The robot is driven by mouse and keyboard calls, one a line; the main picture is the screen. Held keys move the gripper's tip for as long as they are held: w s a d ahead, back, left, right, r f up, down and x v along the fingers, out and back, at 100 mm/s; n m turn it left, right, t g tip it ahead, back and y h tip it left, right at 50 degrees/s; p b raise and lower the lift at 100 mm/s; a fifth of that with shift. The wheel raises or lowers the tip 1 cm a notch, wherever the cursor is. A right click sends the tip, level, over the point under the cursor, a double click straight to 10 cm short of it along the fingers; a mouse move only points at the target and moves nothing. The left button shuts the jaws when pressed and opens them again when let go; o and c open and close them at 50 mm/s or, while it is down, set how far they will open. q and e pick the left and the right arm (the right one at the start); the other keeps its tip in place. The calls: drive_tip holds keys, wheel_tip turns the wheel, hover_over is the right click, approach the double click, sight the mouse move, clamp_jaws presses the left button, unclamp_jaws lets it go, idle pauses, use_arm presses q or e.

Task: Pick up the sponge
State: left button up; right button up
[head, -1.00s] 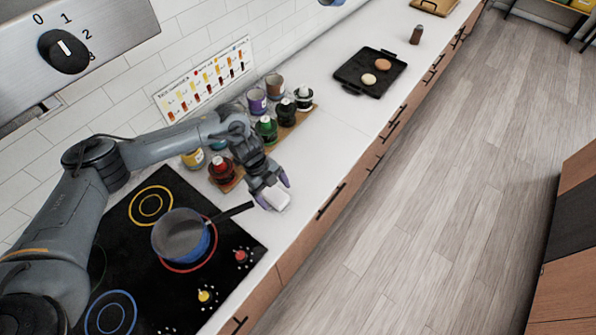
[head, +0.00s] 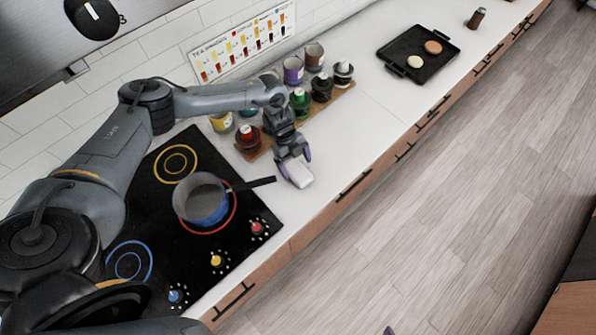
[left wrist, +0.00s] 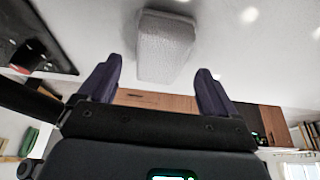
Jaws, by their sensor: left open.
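The sponge (head: 299,173) is a pale whitish block on the white counter, just right of the pot handle's end. My left gripper (head: 293,161) is over the counter at the sponge, with its purple fingers apart. In the left wrist view the sponge (left wrist: 165,47) lies ahead of the open left gripper (left wrist: 156,72), roughly between the lines of its fingers, with clear space on both sides. Neither finger visibly grips it. Only a small purple tip, likely of my right gripper (head: 389,331), shows at the bottom edge of the head view.
A blue pot (head: 203,200) with a dark handle stands on the black cooktop (head: 150,215) left of the sponge. Several bottles and jars stand on a wooden board (head: 310,115) behind the gripper. A black tray (head: 437,64) is farther along. The counter between is clear.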

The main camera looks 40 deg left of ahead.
sight(298, 171)
use_arm(q)
drive_tip(key=x, duration=0.3)
drive_tip(key=shift+d, duration=0.1)
drive_tip(key=shift+f, duration=0.25)
drive_tip(key=shift+f, duration=0.1)
drive_tip(key=c, duration=1)
